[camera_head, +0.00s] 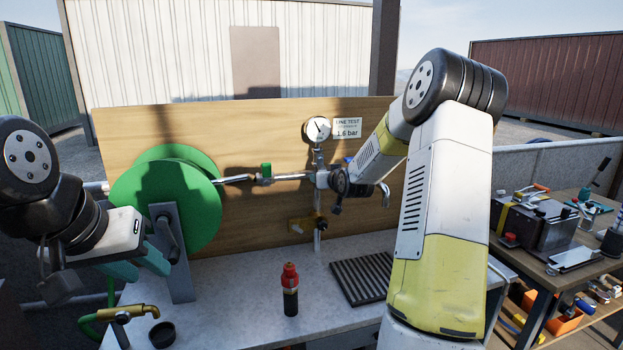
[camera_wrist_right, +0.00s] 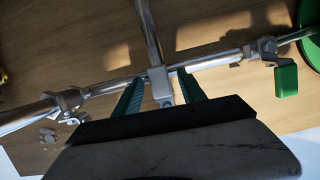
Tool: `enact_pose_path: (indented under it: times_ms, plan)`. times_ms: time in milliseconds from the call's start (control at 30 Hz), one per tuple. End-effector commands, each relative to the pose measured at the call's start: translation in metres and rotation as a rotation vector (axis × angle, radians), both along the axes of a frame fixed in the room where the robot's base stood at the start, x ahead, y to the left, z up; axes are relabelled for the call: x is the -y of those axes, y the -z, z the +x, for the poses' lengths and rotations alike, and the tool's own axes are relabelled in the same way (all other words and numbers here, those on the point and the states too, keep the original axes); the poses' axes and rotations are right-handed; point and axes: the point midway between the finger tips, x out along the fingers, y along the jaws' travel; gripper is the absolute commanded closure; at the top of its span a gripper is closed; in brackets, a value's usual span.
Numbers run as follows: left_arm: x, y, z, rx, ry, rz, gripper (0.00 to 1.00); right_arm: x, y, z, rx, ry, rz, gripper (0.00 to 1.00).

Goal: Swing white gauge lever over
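The round gauge (camera_head: 317,129) stands on a pipe in front of the wooden board, beside a "LINE TEST 1.6 bar" sign. I cannot clearly make out a white lever in either view; my right arm covers part of the pipework below the gauge. In the right wrist view, my right gripper (camera_wrist_right: 162,92) has its teal fingers apart, one each side of a grey metal fitting (camera_wrist_right: 162,82) at the pipe junction. Contact cannot be told. My left gripper (camera_head: 139,265) is low at left, its teal fingers apart and empty, near the green reel's stand.
A green reel (camera_head: 150,205) stands at left. A green valve handle (camera_head: 266,170) sits on the pipe, also in the wrist view (camera_wrist_right: 286,80). A red-and-black bottle (camera_head: 290,289) and a ribbed black mat (camera_head: 361,278) are on the bench. A side table (camera_head: 540,262) holds tools at right.

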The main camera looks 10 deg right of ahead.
Motion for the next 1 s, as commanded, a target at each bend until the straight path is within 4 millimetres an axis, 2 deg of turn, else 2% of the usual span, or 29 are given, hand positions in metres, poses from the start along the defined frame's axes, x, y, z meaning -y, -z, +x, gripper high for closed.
enact_pose_path:
  times_ms: [167, 700, 1000]
  plan:
    - [0.0, 0.0, 0.0, 0.0, 0.0, 0.0, 0.64, 0.001, 0.0, -0.004, 0.0, 0.0, 0.001, 0.52]
    - [0.0, 0.0, 0.0, 0.0, 0.0, 0.0, 0.64, 0.002, 0.0, -0.056, -0.001, 0.0, 0.0, 0.52]
    - [0.0, 0.0, 0.0, 0.0, 0.0, 0.0, 0.64, 0.002, 0.0, -0.06, 0.0, -0.001, 0.001, 0.52]
